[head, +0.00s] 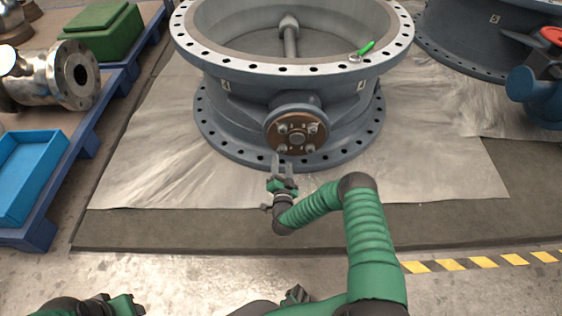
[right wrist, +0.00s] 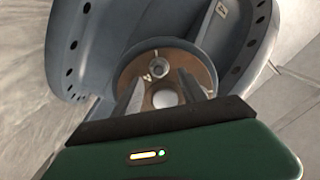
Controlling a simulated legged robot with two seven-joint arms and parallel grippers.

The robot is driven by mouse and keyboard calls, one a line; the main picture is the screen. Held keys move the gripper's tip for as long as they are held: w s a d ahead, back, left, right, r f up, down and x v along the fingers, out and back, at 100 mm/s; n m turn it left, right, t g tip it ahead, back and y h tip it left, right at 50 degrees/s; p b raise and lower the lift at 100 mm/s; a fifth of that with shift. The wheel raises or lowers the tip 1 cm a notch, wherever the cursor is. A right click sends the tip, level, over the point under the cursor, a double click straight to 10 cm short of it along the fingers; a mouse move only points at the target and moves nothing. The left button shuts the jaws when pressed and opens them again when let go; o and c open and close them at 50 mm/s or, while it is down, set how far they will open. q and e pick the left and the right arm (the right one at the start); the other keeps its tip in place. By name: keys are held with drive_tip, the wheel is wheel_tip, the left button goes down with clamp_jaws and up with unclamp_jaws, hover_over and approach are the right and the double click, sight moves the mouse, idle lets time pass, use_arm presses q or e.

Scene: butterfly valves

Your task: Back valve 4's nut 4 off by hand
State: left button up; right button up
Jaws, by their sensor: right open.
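The big grey-blue valve (head: 235,92) stands on the floor sheet, its round side flange facing me. The brown plate (head: 296,143) on that flange carries several nuts around a central boss, and it also shows in the right wrist view (right wrist: 198,66). My right gripper (head: 283,155) is open and empty, just below and in front of the plate's lower left nut (head: 283,148). In the right wrist view its fingers (right wrist: 160,84) point at the plate, with a nut (right wrist: 155,70) beside a small white mark between them. I cannot read the number. My left gripper (head: 138,306) shows only partly, low at the left.
A green-handled tool (head: 363,50) lies on the valve's top rim. A second valve (head: 460,45) stands at the right. Blue pallets at the left hold a blue tray (head: 38,135), a steel pipe fitting (head: 50,78) and a green box (head: 100,32). The floor sheet before the valve is clear.

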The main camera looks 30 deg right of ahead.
use_arm(q)
drive_tip(key=b+x, duration=0.2)
drive_tip(key=x, duration=0.1)
drive_tip(key=shift+s+d+f, duration=0.15)
drive_tip(key=shift+s+f, duration=0.1)
drive_tip(key=shift+s, duration=0.1)
use_arm(e)
drive_tip(key=x, duration=0.5)
drive_tip(key=shift+w+d+f, duration=0.1)
drive_tip(key=shift+w+d, duration=0.05)
drive_tip(key=shift+d, duration=0.1)
clamp_jaws()
